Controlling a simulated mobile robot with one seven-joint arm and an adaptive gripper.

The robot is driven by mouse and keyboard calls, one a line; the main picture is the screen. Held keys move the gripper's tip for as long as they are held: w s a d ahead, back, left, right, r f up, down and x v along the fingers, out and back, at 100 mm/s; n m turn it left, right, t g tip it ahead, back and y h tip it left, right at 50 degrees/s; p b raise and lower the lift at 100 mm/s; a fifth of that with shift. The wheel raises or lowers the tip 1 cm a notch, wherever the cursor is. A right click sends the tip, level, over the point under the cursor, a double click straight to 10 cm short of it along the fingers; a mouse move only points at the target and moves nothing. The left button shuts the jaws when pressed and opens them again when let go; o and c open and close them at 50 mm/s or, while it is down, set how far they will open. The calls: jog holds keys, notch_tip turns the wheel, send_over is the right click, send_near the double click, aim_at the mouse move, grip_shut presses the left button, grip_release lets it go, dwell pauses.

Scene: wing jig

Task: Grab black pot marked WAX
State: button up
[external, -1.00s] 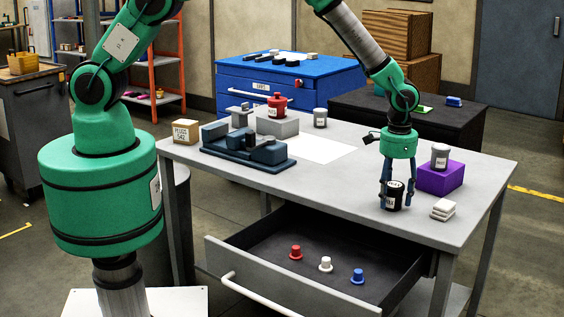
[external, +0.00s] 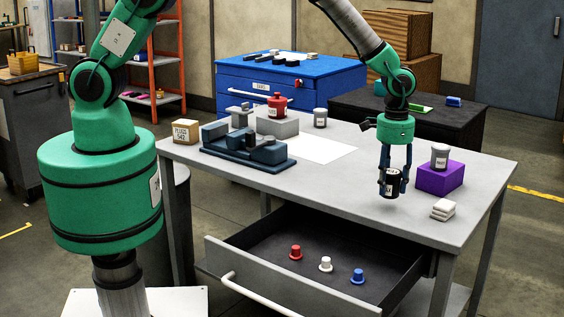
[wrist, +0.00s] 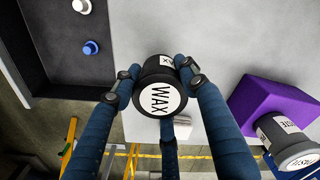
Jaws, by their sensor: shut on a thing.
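The black pot marked WAX (external: 389,183) is held between the fingers of my gripper (external: 393,186), a little above the grey workbench (external: 330,202). In the wrist view the pot (wrist: 158,95) shows its white round lid label reading WAX, with blue fingers (wrist: 155,90) closed around its sides. The pot looks upright or nearly so in the external view. My gripper is shut on it.
A purple block (external: 440,178) with a grey pot (external: 440,156) on it stands just right of my gripper. White stacked pieces (external: 443,209) lie near the right edge. An open drawer (external: 325,240) holds red, white and blue knobs. A blue fixture (external: 247,148) stands at left.

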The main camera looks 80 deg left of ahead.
jog(key=s+a+r+p, duration=0.1)
jog(key=s+a, duration=0.1)
jog(key=s, duration=1.2)
jog(key=shift+s+r, duration=0.15)
jog(key=shift+s, duration=0.25)
